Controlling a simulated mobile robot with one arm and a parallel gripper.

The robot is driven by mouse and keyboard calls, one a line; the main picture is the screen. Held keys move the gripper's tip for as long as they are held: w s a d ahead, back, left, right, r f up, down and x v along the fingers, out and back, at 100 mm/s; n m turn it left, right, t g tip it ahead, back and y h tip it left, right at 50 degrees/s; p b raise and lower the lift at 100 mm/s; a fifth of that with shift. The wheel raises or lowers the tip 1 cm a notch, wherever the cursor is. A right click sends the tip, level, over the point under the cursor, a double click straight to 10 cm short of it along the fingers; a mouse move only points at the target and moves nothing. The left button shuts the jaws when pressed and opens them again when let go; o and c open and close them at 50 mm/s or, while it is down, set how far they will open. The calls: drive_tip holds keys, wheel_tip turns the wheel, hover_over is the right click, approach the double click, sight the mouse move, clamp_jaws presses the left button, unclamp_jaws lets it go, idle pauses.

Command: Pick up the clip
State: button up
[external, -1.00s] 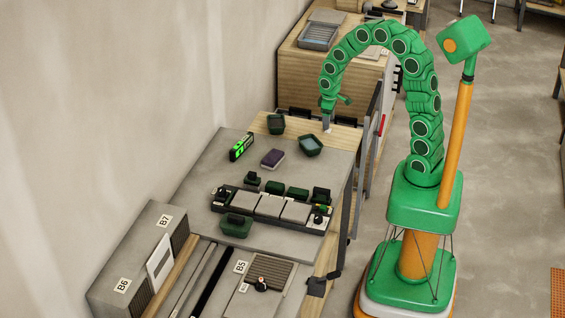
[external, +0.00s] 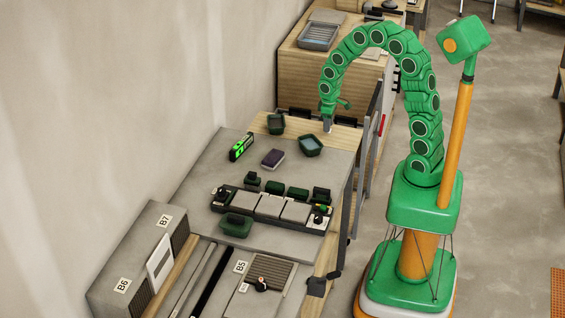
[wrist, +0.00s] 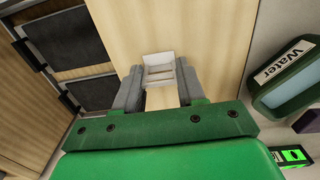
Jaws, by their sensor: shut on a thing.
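The clip (wrist: 158,67), a small pale U-shaped piece, is between the fingertips of my gripper (wrist: 158,76) in the wrist view. The jaws are shut on it from both sides. Below it in that view is the light wood board, and I cannot tell how much gap there is between them. In the external view my gripper (external: 327,125) points down over the far right end of the wooden strip of the table. The clip is too small to make out clearly there.
A dark green tub labelled Water (wrist: 290,78) is to the right in the wrist view. In the external view, a green tub (external: 311,145), a purple sponge-like block (external: 273,158) and a black and bright green device (external: 241,147) are nearby. A long tray (external: 219,207) holds grey tiles.

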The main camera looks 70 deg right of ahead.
drive_tip(key=shift+r, duration=0.1)
wheel_tip(320, 180, up, 3)
drive_tip(key=shift+s+r, duration=0.15)
drive_tip(key=s+a+r, duration=0.4)
drive_tip(key=s+r, duration=0.5)
drive_tip(key=s, duration=0.4)
drive_tip(key=shift+a+r, duration=0.15)
drive_tip(key=shift+r, duration=0.1)
